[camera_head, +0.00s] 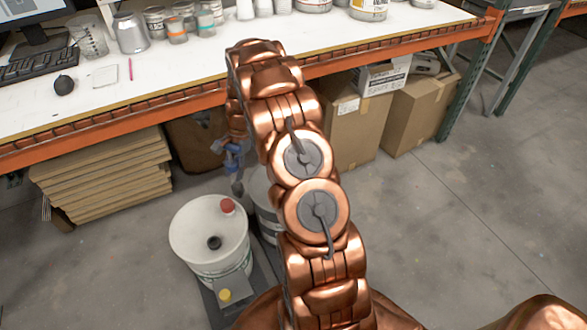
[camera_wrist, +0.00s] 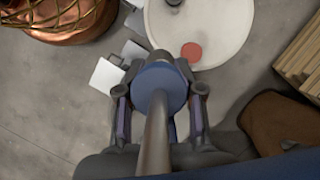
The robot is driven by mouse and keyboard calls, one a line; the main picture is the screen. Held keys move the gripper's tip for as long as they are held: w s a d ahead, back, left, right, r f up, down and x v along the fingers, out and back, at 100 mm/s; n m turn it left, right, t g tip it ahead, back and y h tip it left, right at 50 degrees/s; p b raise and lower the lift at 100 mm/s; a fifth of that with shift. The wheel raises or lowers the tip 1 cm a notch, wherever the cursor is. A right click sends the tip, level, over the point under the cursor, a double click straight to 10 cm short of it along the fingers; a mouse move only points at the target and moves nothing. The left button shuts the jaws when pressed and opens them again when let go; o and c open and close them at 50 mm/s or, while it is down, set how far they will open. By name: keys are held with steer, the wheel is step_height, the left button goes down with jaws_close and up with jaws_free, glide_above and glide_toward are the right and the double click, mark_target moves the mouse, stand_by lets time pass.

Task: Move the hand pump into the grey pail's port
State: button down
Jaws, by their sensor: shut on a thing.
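My gripper (camera_wrist: 160,90) is shut on the hand pump, with one finger on each side of its blue round collar (camera_wrist: 176,84). The pump's grey spout (camera_wrist: 156,130) runs toward the wrist camera. In the head view the gripper and pump (camera_head: 235,160) show small, left of my arm and above the pails. A grey pail (camera_head: 262,197) stands on the floor, mostly hidden behind my arm; its port is not visible.
A workbench (camera_head: 130,90) with an orange edge crosses behind, bearing cans, jars and a keyboard. Stacked brown boards (camera_head: 105,180) and cardboard boxes (camera_head: 355,125) sit under it. A yellow-capped item (camera_head: 225,296) is in front of the white pail. The floor at right is clear.

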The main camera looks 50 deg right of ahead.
steer(key=s+d+f+m+t+h+b, duration=0.1)
steer(key=s+d+f+m+t+b, duration=0.1)
steer(key=d+m, duration=0.7)
steer(key=s+d+f+m+t+h+b, duration=0.2)
steer(key=s+d+f+m+t+b, duration=0.1)
steer(key=d+m, duration=0.5)
steer(key=s+d+f+b, duration=0.1)
steer(key=s+d, duration=0.1)
steer(key=d, duration=0.1)
steer(key=shift+f+m+t, duration=0.15)
steer(key=shift+m+t, duration=0.15)
steer(key=shift+m, duration=0.1)
steer(key=shift+w+p, duration=0.2)
steer(key=shift+p, duration=0.15)
steer(key=shift+f+b, duration=0.3)
steer(key=shift+f, duration=4.25)
steer(key=c, duration=0.7)
jaws_free()
steer(key=shift+o, duration=0.2)
